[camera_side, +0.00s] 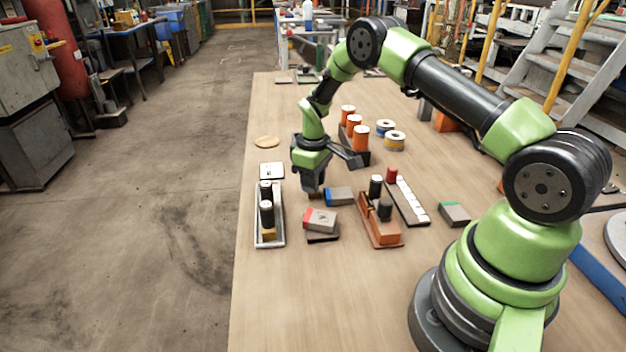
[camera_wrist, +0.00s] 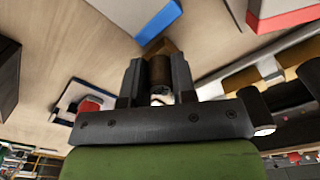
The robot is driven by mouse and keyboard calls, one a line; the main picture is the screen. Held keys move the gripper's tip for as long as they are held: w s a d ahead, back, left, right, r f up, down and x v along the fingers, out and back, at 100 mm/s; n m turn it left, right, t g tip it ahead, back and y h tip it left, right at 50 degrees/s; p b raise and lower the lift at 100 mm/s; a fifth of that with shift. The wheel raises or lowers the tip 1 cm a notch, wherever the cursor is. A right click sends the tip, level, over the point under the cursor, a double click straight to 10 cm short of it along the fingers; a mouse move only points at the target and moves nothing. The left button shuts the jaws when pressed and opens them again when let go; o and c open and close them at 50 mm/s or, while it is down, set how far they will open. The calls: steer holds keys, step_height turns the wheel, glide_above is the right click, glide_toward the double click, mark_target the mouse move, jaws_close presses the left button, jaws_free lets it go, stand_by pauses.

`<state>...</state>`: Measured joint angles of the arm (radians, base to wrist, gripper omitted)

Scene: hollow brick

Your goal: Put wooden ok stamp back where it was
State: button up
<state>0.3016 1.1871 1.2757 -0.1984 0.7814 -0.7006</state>
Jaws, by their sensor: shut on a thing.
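My gripper (camera_side: 313,190) points down over the table, just left of a grey block with a blue end (camera_side: 340,196). It is shut on a small brown wooden piece, apparently the wooden ok stamp (camera_side: 315,196), mostly hidden by the fingers in the side view. In the wrist view the stamp (camera_wrist: 160,72) is a dark brown cylinder between the two fingers (camera_wrist: 158,82), with a lighter wooden part beyond it. Its ok mark does not show.
A grey block with a red end (camera_side: 320,220) lies in front of my gripper. A brown rack (camera_side: 381,233) and a strip of white pieces (camera_side: 410,203) stand right. The front table area is clear.

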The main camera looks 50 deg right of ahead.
steer(key=shift+f, duration=0.15)
steer(key=o, duration=0.8)
steer(key=shift+c, duration=0.2)
